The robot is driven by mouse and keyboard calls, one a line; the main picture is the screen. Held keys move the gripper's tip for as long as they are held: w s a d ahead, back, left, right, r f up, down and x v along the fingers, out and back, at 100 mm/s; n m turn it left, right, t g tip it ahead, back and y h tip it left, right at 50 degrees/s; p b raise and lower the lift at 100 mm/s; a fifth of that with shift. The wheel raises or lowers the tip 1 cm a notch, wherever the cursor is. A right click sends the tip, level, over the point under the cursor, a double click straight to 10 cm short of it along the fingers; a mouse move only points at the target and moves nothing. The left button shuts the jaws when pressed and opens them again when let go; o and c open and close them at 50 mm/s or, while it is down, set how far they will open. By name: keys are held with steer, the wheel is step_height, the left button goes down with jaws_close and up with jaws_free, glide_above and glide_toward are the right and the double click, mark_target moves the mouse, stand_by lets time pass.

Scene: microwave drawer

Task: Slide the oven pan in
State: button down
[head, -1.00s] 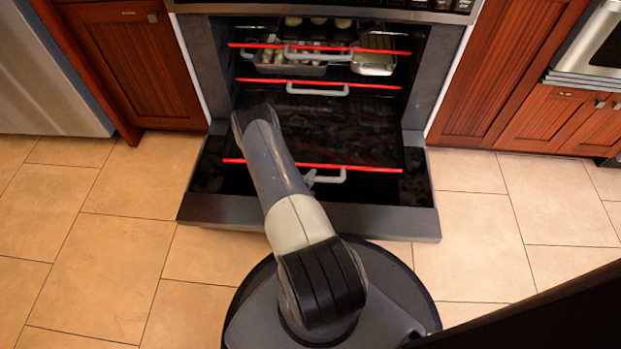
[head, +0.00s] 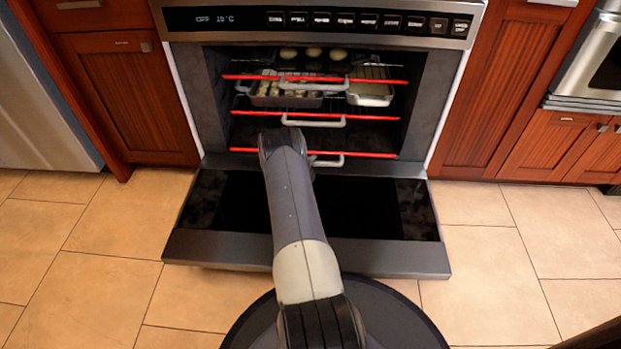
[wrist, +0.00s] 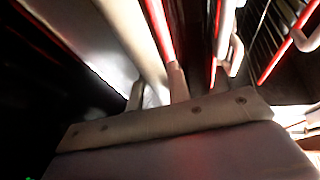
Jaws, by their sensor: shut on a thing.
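The lowest oven pan (head: 244,150) is dark with a red front edge and a white handle (head: 330,162). It sits inside the oven (head: 214,95), with its red edge near the front of the opening. My gripper is mostly hidden behind my arm in the head view. In the wrist view my gripper (wrist: 156,88) is shut on the pale handle (wrist: 130,38), close to the red edge (wrist: 157,30). The exact contact is blurred there.
Two racks with red edges and white handles sit above, holding a tray of food (head: 288,101) and a pale dish (head: 370,98). The open oven door (head: 400,255) lies low in front. Wooden cabinets (head: 120,105) flank the oven. Tiled floor (head: 490,260) is clear on both sides.

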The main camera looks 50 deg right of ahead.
steer(key=shift+w+d, duration=0.8)
steer(key=shift+d, duration=0.2)
steer(key=c, duration=1.3)
jaws_free()
steer(key=p+v, duration=0.4)
steer(key=v, duration=0.6)
steer(key=shift+r, duration=0.1)
steer(key=shift+s+a, duration=0.1)
steer(key=shift+a, duration=0.3)
steer(key=shift+c, duration=0.2)
